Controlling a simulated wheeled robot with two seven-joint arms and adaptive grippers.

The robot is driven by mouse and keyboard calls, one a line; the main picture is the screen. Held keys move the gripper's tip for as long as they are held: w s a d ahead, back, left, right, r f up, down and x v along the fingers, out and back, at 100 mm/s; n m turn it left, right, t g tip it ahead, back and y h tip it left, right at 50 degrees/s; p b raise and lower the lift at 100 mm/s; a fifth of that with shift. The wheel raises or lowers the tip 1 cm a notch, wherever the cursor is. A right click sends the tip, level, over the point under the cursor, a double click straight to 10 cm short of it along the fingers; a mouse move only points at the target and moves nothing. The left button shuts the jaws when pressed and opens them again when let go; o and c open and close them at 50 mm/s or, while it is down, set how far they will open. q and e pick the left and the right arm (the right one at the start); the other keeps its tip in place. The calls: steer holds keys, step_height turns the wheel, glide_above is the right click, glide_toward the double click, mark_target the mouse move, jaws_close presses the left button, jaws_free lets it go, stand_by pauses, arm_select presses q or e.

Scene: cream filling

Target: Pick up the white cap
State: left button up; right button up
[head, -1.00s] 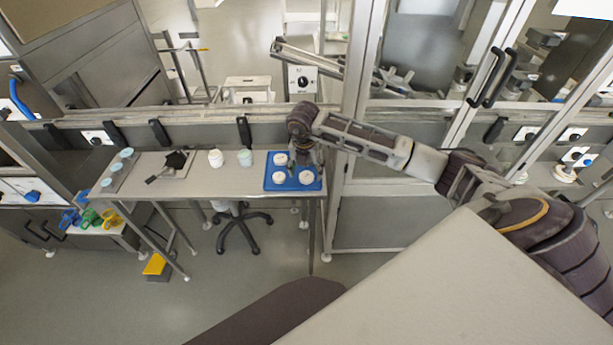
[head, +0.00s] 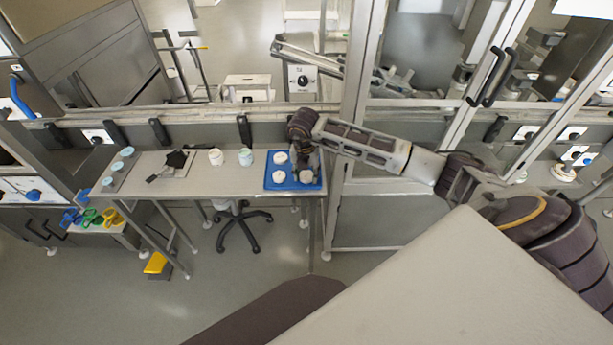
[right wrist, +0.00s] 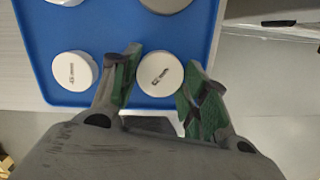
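Several round white caps lie on a blue tray (head: 293,187) at the right end of the steel table. In the head view, one white cap (head: 280,157) is at the tray's far left and another (head: 279,176) at its near left. My right gripper (right wrist: 161,72) is open over the tray's near right corner. Its green-padded fingers stand on either side of one white cap (right wrist: 159,80), with a gap on the right. The head view partly hides this cap behind the gripper. Another cap (right wrist: 74,71) sits left of the fingers. My left gripper is not in view.
Two small jars (head: 216,157) (head: 245,157) stand left of the tray. A black tool (head: 176,160) and a rack with pale blue cups (head: 117,166) are further left. A metal frame post (head: 352,120) stands close right of the tray.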

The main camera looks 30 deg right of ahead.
mark_target(306, 175)
steer(key=shift+c, duration=0.6)
steer(key=shift+r, duration=0.8)
step_height(306, 175, up, 7)
steer(key=shift+f+b, duration=0.1)
steer(key=shift+b, duration=0.45)
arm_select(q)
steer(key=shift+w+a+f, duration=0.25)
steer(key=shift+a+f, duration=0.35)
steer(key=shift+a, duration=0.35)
arm_select(e)
steer(key=shift+r, duration=0.85)
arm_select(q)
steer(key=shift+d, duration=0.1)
